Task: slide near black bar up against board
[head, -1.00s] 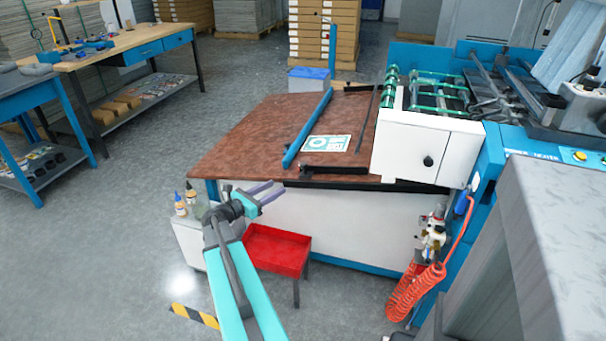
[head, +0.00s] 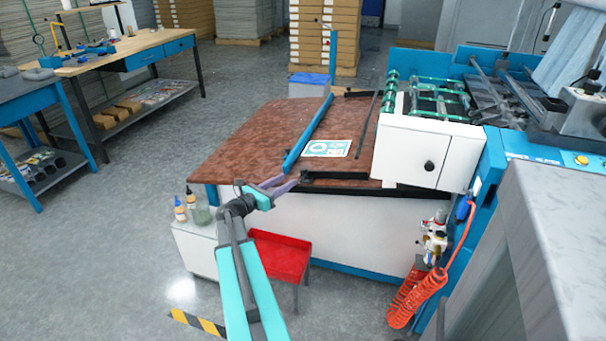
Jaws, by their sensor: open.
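The near black bar (head: 338,176) lies along the front edge of the brown tabletop (head: 245,145). The board (head: 327,148) is a flat white and green printed sheet on the table behind the bar. A strip of brown surface shows between the bar and the board. My gripper (head: 291,181) is open and empty at the table's front edge. Its fingertips point right, close to the bar's left end; I cannot tell whether they touch it.
A long blue bar (head: 307,134) lies left of the board. A thin dark bar (head: 366,125) runs along the right, beside a white machine housing (head: 425,150). The tabletop's left part is clear. A red tray stand (head: 282,255) stands below the front edge.

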